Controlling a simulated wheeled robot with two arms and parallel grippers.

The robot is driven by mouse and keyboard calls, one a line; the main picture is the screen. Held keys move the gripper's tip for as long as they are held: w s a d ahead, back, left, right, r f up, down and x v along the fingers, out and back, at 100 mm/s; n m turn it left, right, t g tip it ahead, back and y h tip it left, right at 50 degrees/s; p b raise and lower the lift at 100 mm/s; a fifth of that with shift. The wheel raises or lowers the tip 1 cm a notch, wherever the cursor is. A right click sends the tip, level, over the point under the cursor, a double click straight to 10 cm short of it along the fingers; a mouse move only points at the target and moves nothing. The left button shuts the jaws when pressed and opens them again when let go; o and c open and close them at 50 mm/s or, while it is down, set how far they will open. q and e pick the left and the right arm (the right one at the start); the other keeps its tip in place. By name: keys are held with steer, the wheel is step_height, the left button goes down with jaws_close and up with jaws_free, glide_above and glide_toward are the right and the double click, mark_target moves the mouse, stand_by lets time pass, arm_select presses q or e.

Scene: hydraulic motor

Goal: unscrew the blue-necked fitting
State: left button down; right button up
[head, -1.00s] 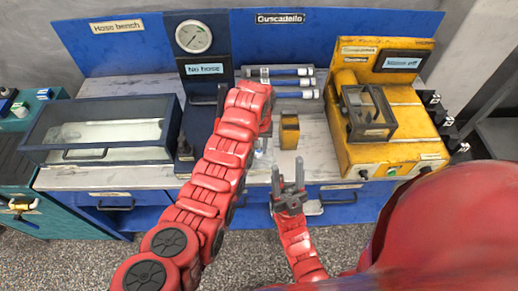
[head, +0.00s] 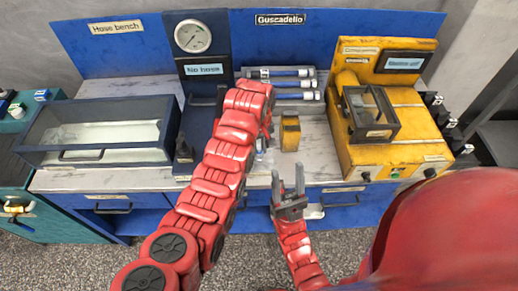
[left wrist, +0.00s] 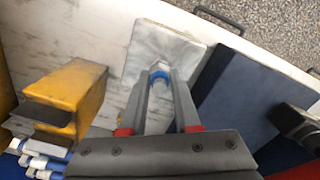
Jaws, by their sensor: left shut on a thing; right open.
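The blue-necked fitting (left wrist: 158,74) shows in the left wrist view as a blue ring and pale end at the fingertips, against a pale grey block (left wrist: 172,45). My left gripper (left wrist: 161,82) is shut on it, one finger on each side. The fingers hide part of the fitting, and I cannot tell how far it sits in the block. In the head view my left arm covers most of this spot. My right gripper (head: 288,175) is open and empty, in front of the bench's front edge.
A yellow block (head: 290,133) stands on the bench close to my left gripper; it also shows in the left wrist view (left wrist: 75,92). Blue-ended hoses (head: 293,84) lie on a rack behind. A yellow machine (head: 400,150) stands right, a glass-topped tank (head: 100,135) left. The gauge panel reads "No hose" (head: 204,69).

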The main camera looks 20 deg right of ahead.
arm_select(q)
steer(key=n, duration=0.1)
steer(key=n+b, duration=0.1)
steer(key=shift+f+n, duration=0.3)
steer(key=shift+a+n+b, duration=0.1)
steer(key=shift+n+b, duration=0.2)
steer(key=shift+n, duration=0.5)
steer(key=shift+r+n, duration=0.25)
steer(key=shift+n, duration=0.55)
steer(key=shift+n+b, duration=0.3)
steer(key=shift+n, duration=0.2)
steer(key=c, duration=0.7)
jaws_free()
